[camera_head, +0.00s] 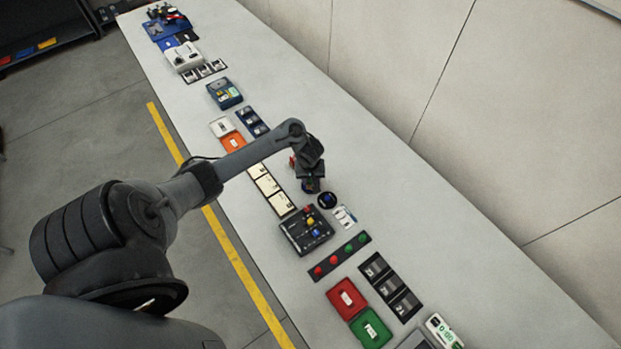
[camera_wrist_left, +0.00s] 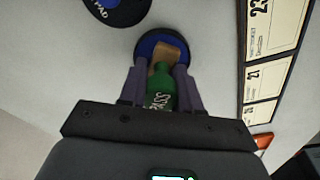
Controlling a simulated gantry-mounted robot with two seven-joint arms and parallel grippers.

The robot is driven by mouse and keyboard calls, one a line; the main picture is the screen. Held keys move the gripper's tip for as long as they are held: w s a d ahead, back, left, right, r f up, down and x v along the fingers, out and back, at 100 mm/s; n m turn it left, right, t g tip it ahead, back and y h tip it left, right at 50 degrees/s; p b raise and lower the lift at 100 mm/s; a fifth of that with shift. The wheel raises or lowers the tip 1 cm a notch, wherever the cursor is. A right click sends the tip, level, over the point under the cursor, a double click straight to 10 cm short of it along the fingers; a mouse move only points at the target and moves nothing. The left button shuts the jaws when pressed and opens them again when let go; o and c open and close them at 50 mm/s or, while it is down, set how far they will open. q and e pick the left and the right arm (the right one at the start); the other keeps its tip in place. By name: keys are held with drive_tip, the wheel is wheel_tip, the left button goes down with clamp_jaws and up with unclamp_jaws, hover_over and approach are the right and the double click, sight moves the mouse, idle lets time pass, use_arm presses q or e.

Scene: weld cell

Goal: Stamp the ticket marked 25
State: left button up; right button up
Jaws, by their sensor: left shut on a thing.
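My left gripper (camera_head: 310,183) hangs over the bench beside the row of tickets. In the left wrist view my left gripper (camera_wrist_left: 161,78) is shut on a green stamp (camera_wrist_left: 159,88) lettered PASS, with a tan part beyond the green. A round blue disc with a dark rim (camera_wrist_left: 148,46) lies behind the stamp; I cannot tell whether the stamp touches it. Cream tickets (camera_wrist_left: 268,73) lie in a dark-framed row to the right. The row also shows in the head view (camera_head: 267,185). My right gripper is out of view.
A round blue ink pad (camera_head: 327,199) lies just right of the gripper; it also shows in the wrist view (camera_wrist_left: 118,8). A black box with coloured buttons (camera_head: 306,231) stands nearby. A red item (camera_head: 293,161) is close by the gripper. The bench's wall side is clear.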

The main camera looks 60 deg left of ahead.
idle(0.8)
use_arm(q)
drive_tip(key=shift+s+f+p, duration=0.1)
drive_tip(key=shift+f+p, duration=0.05)
drive_tip(key=shift+p, duration=0.25)
idle(0.7)
wheel_tip(320, 180, up, 3)
drive_tip(key=p, duration=0.3)
drive_tip(key=shift+f, duration=0.2)
wheel_tip(320, 180, up, 5)
drive_tip(key=p, duration=0.6)
drive_tip(key=shift+f+p, duration=0.2)
drive_tip(key=shift+p, duration=0.15)
